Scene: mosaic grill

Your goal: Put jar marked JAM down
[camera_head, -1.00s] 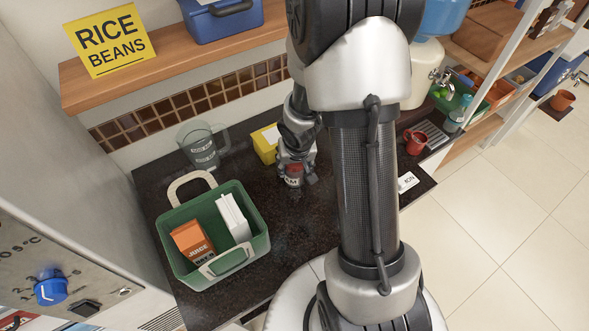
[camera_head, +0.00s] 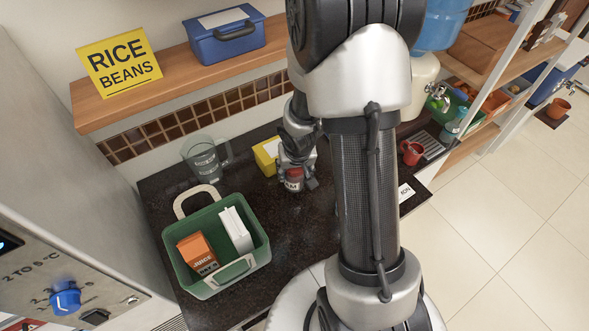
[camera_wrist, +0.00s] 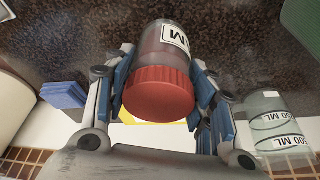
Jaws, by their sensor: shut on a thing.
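The jam jar (camera_head: 294,181) has a red lid and a white label; part of its lettering shows in the wrist view (camera_wrist: 165,45). My gripper (camera_head: 296,172) is shut on the jar, with a blue-padded finger on each side near the lid. The jar is upright at the dark countertop (camera_head: 290,225), in front of a yellow box (camera_head: 265,155). I cannot tell whether its base touches the counter.
A green basket (camera_head: 258,262) with a juice carton (camera_head: 197,250) and a white carton (camera_head: 236,229) stands at the front left. A clear measuring jug (camera_head: 203,160) stands behind it. A red mug (camera_head: 411,153) is at the right. Counter in front of the jar is clear.

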